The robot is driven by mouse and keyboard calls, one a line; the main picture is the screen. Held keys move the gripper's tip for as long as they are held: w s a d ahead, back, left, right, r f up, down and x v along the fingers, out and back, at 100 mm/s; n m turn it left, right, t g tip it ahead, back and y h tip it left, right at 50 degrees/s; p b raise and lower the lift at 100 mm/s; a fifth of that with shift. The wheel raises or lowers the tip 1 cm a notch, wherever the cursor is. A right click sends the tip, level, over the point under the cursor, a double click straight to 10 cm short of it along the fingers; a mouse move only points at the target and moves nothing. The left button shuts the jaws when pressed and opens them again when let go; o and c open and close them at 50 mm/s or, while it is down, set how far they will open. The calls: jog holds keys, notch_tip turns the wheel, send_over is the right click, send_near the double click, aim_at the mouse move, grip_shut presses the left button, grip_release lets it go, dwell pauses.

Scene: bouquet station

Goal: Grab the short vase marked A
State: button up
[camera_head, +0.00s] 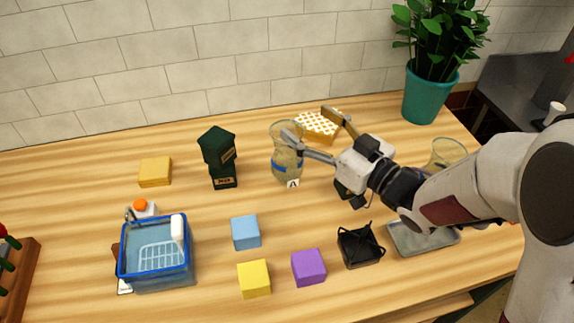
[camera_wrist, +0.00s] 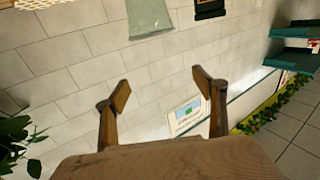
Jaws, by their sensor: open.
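The short glass vase (camera_head: 286,166) stands upright on the wooden counter, with a blue band and a white tag marked A at its base. In the wrist view, a grey-green glassy shape (camera_wrist: 150,17) at the top middle looks like this vase. My gripper (camera_head: 309,125) is open and empty, to the right of the vase's upper part. One finger overlaps the vase's right side in the head view; I cannot tell if it touches. In the wrist view, both fingers of my gripper (camera_wrist: 160,86) are spread wide, with only background wall between them.
A yellow-and-white patterned box (camera_head: 318,125) lies behind my gripper. Blue (camera_head: 246,232), yellow (camera_head: 254,279) and purple (camera_head: 308,267) blocks lie in front. A blue-rimmed basin (camera_head: 157,258) is front left. A teal plant pot (camera_head: 427,98) stands back right.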

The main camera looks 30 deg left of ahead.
send_near(278, 129)
jog(key=shift+x, duration=0.9)
dwell(0.3)
jog(key=shift+a+f, duration=0.1)
jog(key=shift+f, duration=0.05)
jog(key=shift+x, duration=2.4)
grip_shut()
